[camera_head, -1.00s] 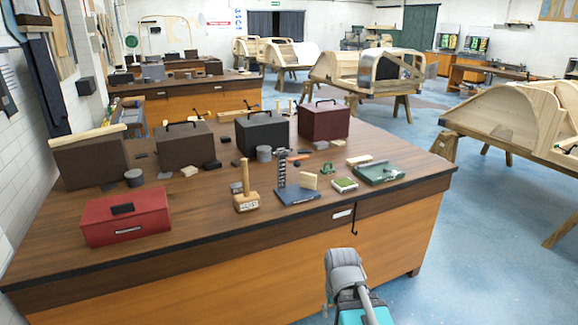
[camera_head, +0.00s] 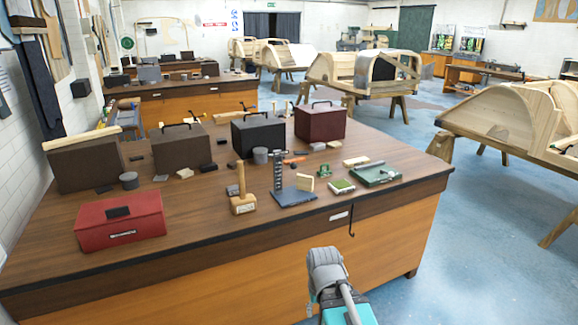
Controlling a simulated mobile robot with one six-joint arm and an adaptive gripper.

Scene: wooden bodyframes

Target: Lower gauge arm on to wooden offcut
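The gauge stands upright on the near part of the wooden workbench, with a dark notched column (camera_head: 278,178) on a flat blue-grey base (camera_head: 294,197). A small pale wooden offcut (camera_head: 307,184) sits on or right beside the base, to the right of the column. The gauge arm is too small to make out clearly, so I cannot tell its height or whether it touches the offcut. My grey and teal arm link shows at the bottom centre, in front of the bench. My gripper is not in view.
A wooden mallet (camera_head: 243,203) stands just left of the gauge. A green-topped block (camera_head: 341,186) and a green tray-like tool (camera_head: 376,174) lie to its right. A red toolbox (camera_head: 120,222) sits at front left. Dark cases line the back; open floor lies right.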

